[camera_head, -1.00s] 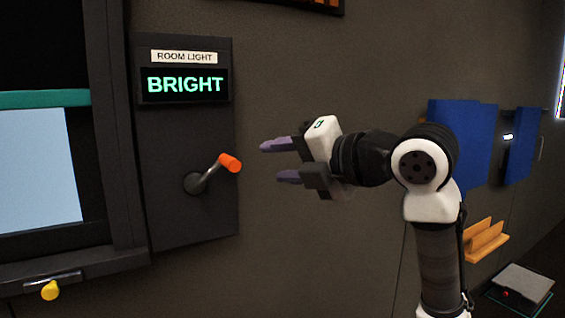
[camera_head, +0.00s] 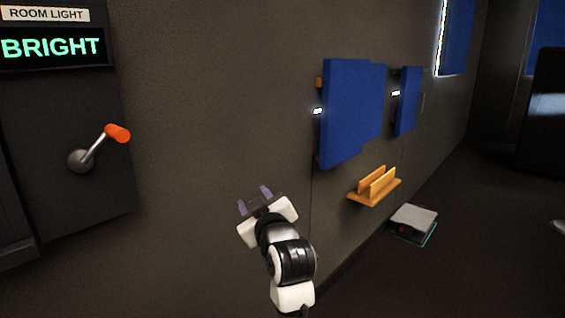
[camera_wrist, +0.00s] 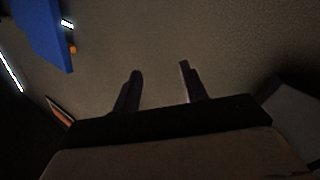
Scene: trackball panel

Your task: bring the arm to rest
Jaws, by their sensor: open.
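My gripper (camera_head: 254,195) is at the lower middle of the head view, with its purple fingers apart and nothing between them. In the wrist view the two dark fingers (camera_wrist: 158,85) also stand apart, with bare wall beyond them. My white and black arm comes up from the bottom edge of the head view. The gripper is to the right of and below the lever with the orange knob (camera_head: 118,133), clear of it.
The room light panel (camera_head: 60,190) at the left has a display (camera_head: 52,47) reading BRIGHT. Blue panels (camera_head: 345,110) stick out from the wall at right. Below them are an orange wall holder (camera_head: 374,187) and a grey box (camera_head: 413,220). Wall between lever and blue panels is bare.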

